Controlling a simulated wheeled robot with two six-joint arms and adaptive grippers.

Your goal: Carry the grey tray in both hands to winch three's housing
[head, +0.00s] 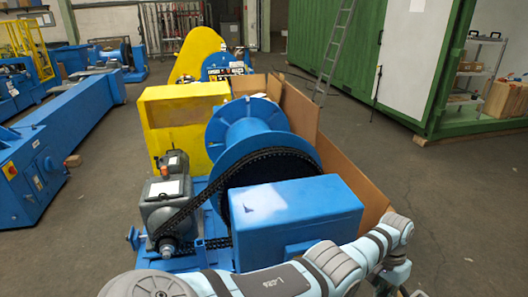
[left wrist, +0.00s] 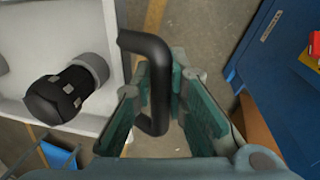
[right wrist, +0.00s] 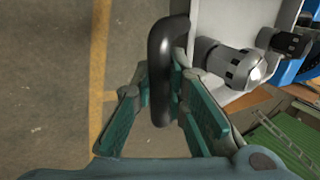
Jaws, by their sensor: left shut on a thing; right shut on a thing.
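The grey tray (left wrist: 78,15) shows at the left of the left wrist view and at the top of the right wrist view (right wrist: 232,18). My left gripper (left wrist: 160,84) is shut on one black handle (left wrist: 146,45) of it. My right gripper (right wrist: 163,88) is shut on the other black handle (right wrist: 163,40). In the tray lie a black and grey cylindrical part (left wrist: 62,94) and a grey one (right wrist: 228,62). The tray and both gripper tips are out of the head view. A blue winch drum (head: 245,125) with a chain and a blue box (head: 295,212) stands ahead; no winch number is readable.
A grey motor (head: 166,200) and a yellow box (head: 180,122) stand beside the drum. Brown boards (head: 330,160) line its right side. A green container (head: 352,42) with a leaning ladder (head: 335,50) is at the back right. Grey floor is open at left and right.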

